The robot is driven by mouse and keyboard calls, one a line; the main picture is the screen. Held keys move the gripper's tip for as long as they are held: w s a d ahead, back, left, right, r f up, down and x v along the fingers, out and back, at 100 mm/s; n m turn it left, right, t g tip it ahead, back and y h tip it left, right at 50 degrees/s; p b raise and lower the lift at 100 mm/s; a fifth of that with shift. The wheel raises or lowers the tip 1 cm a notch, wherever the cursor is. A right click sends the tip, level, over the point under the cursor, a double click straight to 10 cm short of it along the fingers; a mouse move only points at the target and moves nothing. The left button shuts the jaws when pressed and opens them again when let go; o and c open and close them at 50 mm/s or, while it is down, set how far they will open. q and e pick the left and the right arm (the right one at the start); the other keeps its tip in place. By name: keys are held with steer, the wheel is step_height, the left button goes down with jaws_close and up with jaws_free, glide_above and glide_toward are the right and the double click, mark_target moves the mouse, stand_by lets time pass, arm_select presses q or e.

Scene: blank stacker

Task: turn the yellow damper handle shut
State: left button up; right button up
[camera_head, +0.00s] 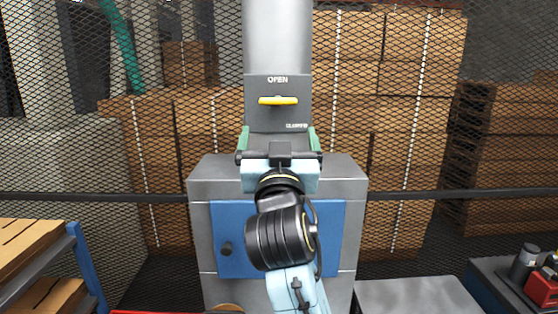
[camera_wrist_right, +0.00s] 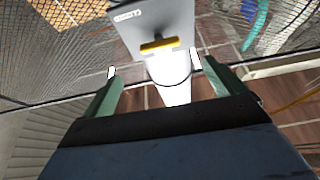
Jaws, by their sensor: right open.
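The yellow damper handle (camera_head: 278,101) lies horizontal on a dark grey plate (camera_head: 263,117) on the vertical duct, below the word OPEN. In the right wrist view the handle (camera_wrist_right: 159,45) shows ahead of the fingers, roughly between them and clear of both. My right gripper (camera_head: 279,134) is open and empty, just below the handle in the head view. Its green fingers (camera_wrist_right: 154,72) point toward the plate in the wrist view. My left gripper is not in view.
A grey cabinet with a blue door (camera_head: 334,237) stands below the duct. A black rail (camera_head: 420,194) and wire mesh run behind, with stacked brown boxes (camera_head: 415,110). A shelf (camera_head: 40,262) is at left. A red object (camera_head: 543,290) sits at lower right.

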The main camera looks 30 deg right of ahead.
steer(key=shift+b+v, duration=0.3)
steer(key=shift+v, duration=1.2)
